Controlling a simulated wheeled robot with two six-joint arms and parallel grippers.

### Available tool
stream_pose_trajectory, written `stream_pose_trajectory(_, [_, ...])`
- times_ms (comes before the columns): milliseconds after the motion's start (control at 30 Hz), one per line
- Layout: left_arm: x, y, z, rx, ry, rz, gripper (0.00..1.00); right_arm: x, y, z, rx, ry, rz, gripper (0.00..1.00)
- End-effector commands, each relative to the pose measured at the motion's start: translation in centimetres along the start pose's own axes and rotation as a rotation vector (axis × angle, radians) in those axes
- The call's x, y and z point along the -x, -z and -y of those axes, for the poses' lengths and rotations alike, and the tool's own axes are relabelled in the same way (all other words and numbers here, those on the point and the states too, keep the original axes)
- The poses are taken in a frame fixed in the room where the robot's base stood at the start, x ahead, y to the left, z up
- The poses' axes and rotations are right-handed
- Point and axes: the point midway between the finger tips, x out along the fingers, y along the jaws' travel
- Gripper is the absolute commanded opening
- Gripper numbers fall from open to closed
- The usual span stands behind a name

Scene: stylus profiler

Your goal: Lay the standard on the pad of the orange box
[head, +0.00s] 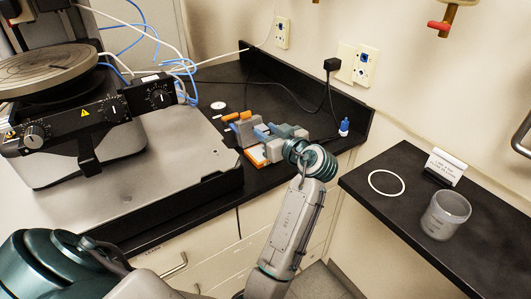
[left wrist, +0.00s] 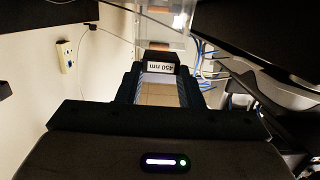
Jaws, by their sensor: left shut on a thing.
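My left gripper (head: 262,133) is over the black bench in the head view, beside a small group of orange and grey items. In the left wrist view its two fingers (left wrist: 160,84) are shut on the standard, a dark block (left wrist: 161,60) with a white "450 nm" label that reads upside down. In the head view the standard is not clearly told from the gripper. An orange box (head: 256,157) with a pale top lies on the bench just below the gripper, partly covered by it; its pad is too small to make out. My right gripper is not in view.
The stylus profiler (head: 80,115) with its round stage stands on a grey slab (head: 190,165) at left. A small blue-capped bottle (head: 344,127) stands near the bench's right end.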

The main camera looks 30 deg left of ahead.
Motion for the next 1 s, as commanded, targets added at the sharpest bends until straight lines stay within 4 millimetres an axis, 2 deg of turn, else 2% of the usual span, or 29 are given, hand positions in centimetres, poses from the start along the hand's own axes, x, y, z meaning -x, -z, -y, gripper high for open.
stream_pose_trajectory(100, [-0.3,-1.9,0.0,-0.006,-0.001,0.0,0.0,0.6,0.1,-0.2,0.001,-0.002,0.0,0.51])
stream_pose_trajectory(267, [-0.5,-3.4,0.0,-0.003,-0.002,-0.001,0.0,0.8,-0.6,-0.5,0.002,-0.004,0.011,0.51])
stream_pose_trajectory(500, [-1.0,-6.5,0.0,-0.004,-0.003,-0.001,0.0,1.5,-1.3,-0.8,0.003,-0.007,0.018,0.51])
stream_pose_trajectory(867, [-1.1,-7.1,0.0,0.0,-0.004,-0.001,0.0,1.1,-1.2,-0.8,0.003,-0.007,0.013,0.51])
stream_pose_trajectory(900, [-1.0,-6.9,0.0,0.0,-0.004,-0.001,0.39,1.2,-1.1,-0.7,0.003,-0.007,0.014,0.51])
stream_pose_trajectory(1000, [-1.0,-6.9,0.0,0.0,-0.004,-0.001,0.55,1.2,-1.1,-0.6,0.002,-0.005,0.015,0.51])
